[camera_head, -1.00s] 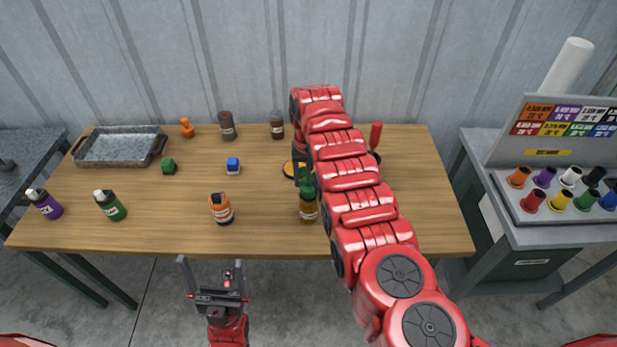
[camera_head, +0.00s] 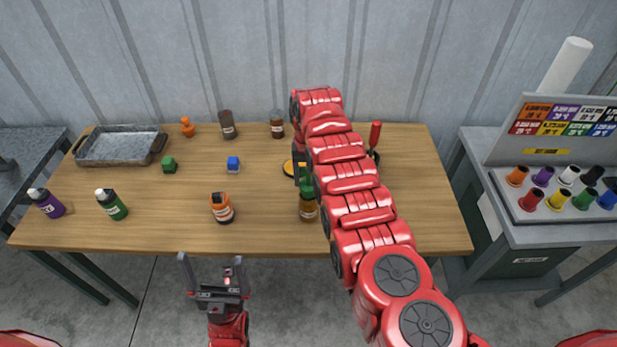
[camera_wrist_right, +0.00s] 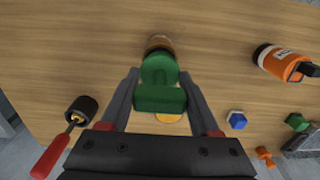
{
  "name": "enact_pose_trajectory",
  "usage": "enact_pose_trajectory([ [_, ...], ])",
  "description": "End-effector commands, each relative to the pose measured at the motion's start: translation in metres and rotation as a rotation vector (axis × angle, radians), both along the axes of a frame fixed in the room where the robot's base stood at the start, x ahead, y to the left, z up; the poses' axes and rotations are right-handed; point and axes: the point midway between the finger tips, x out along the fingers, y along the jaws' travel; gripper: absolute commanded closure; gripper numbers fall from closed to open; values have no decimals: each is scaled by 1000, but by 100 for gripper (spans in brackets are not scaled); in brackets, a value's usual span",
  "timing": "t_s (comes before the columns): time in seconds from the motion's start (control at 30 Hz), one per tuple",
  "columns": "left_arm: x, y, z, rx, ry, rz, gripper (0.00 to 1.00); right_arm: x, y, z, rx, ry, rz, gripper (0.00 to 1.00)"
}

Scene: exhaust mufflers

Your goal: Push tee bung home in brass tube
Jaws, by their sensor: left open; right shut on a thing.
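The brass tube (camera_head: 308,210) is a brownish upright cylinder with a pale label near the table's front edge. The green tee bung (camera_wrist_right: 160,98) is between my right gripper's fingers (camera_wrist_right: 158,95), which are shut on its crossbar. Its round part reaches the tube's end (camera_wrist_right: 159,43) in the right wrist view. How deep it sits inside is hidden. In the head view, the bung (camera_head: 306,187) shows green at the tube's top, and my arm partly covers that gripper. My left gripper (camera_head: 212,268) is open and empty in front of the table.
An orange labelled container (camera_head: 221,208) stands left of the tube. A red-handled tool (camera_head: 375,134) is behind my right arm. A blue block (camera_head: 233,164), a green piece (camera_head: 169,165), an orange piece (camera_head: 187,127) and a metal tray (camera_head: 121,147) lie farther left.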

Motion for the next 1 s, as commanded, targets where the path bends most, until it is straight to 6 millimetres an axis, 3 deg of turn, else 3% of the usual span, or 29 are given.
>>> enact_pose_trajectory([
  [1.0,0,0,-19,0,0,0,0,0,0,-25,0,0,0,100],
])
